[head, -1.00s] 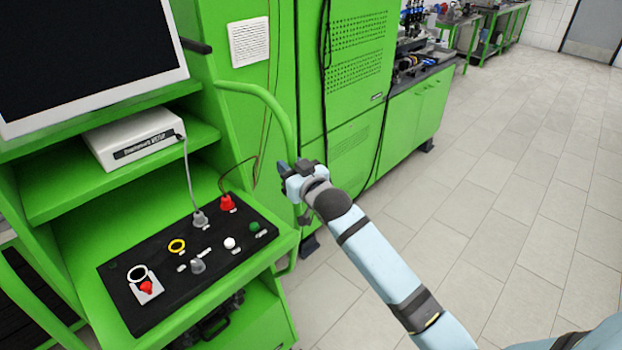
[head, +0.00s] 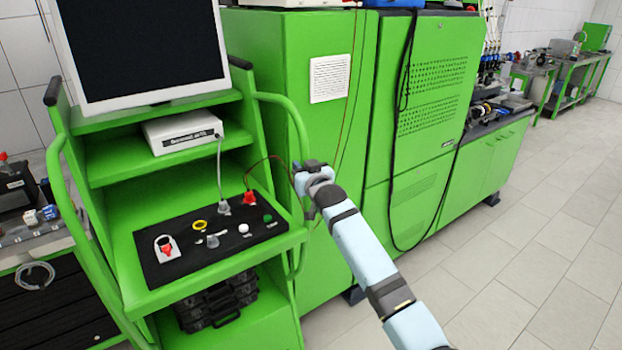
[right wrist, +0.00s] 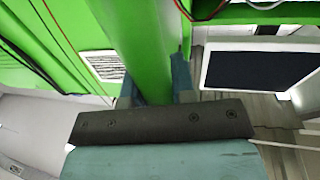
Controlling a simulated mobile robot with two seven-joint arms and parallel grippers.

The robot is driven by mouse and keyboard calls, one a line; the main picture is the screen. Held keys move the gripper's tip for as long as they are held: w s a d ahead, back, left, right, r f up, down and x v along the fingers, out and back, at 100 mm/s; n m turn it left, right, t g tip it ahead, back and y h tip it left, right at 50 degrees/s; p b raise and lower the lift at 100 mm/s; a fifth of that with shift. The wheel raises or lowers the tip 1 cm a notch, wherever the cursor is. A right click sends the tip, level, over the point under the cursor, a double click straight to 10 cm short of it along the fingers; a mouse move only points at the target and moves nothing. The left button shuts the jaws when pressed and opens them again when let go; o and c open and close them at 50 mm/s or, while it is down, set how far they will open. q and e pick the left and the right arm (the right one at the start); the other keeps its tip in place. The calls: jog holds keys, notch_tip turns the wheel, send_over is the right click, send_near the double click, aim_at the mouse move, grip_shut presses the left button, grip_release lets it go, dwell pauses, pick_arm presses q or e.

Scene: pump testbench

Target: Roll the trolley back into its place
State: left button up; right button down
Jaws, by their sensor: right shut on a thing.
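The green trolley (head: 97,165) stands at the left in the head view. It carries a monitor (head: 150,45), a white box (head: 183,132) on a shelf and a black control panel (head: 210,240) with knobs and buttons. My right gripper (head: 304,172) is shut on the trolley's right handle (head: 284,97), a curved green tube. In the right wrist view the handle (right wrist: 142,45) runs between the two fingers (right wrist: 157,85), which partly hide behind the dark gripper body. My left gripper is not in view.
A tall green cabinet (head: 330,150) stands right behind and beside the trolley. More cabinets and a worktop (head: 505,108) follow to the right. A bench (head: 35,240) with equipment stands close at the left. The tiled floor (head: 540,240) at the right is clear.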

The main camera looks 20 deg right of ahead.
jog(key=shift+w+a, duration=0.25)
jog(key=shift+w, duration=0.5)
jog(key=c, duration=1.3)
grip_release()
jog(key=shift+r, duration=0.1)
jog(key=o, duration=0.3)
jog(key=shift+w, duration=0.1)
jog(key=shift+o, duration=0.3)
jog(key=shift+w+a+f, duration=0.1)
jog(key=shift+f, duration=0.1)
jog(key=shift+r, duration=0.1)
jog(key=s+d+b, duration=0.1)
jog(key=s+d, duration=0.1)
jog(key=s, duration=1.1)
jog(key=shift+s, duration=0.35)
